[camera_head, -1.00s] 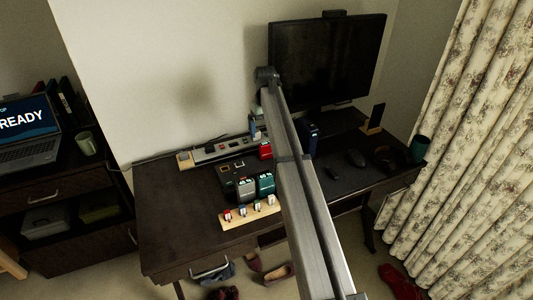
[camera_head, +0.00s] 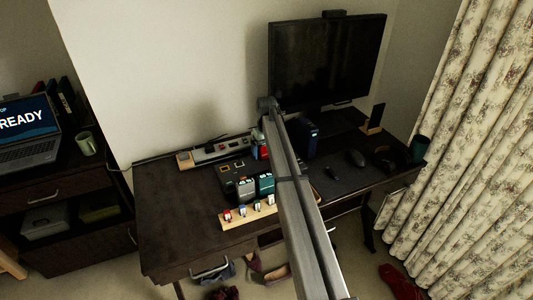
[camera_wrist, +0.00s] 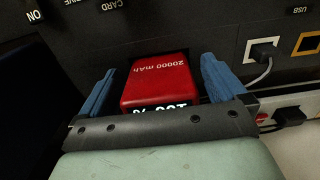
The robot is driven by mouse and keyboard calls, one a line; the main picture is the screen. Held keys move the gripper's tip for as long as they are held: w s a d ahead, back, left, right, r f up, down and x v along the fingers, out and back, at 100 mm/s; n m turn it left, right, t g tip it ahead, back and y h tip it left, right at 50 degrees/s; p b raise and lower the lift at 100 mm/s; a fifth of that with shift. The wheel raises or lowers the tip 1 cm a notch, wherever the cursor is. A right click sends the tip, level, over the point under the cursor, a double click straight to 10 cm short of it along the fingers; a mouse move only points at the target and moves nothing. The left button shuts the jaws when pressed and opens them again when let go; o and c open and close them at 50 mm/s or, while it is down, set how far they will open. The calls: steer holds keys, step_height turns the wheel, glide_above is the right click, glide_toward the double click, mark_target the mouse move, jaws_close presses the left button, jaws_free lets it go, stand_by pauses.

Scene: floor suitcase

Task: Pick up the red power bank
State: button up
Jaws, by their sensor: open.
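The red power bank (camera_wrist: 158,82) has "20000 mAh" printed on it and sits in a dark holder on the desk. In the wrist view it lies between the two blue fingers of my gripper (camera_wrist: 158,88), with gaps on both sides. My gripper is open around it. In the head view, only a small part of the red power bank (camera_head: 263,152) shows beside my arm. Its lower end is partly hidden by my gripper's body in the wrist view.
Dark green-and-white power banks (camera_head: 265,183) stand in the holder nearby. A wooden strip (camera_head: 245,215) with small items lies in front. A power strip (camera_head: 222,149) is behind, a monitor (camera_head: 328,62) at the back right. The desk's left side is clear.

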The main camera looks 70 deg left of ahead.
steer(key=shift+f, duration=0.1)
steer(key=shift+c, duration=0.2)
steer(key=c, duration=1.3)
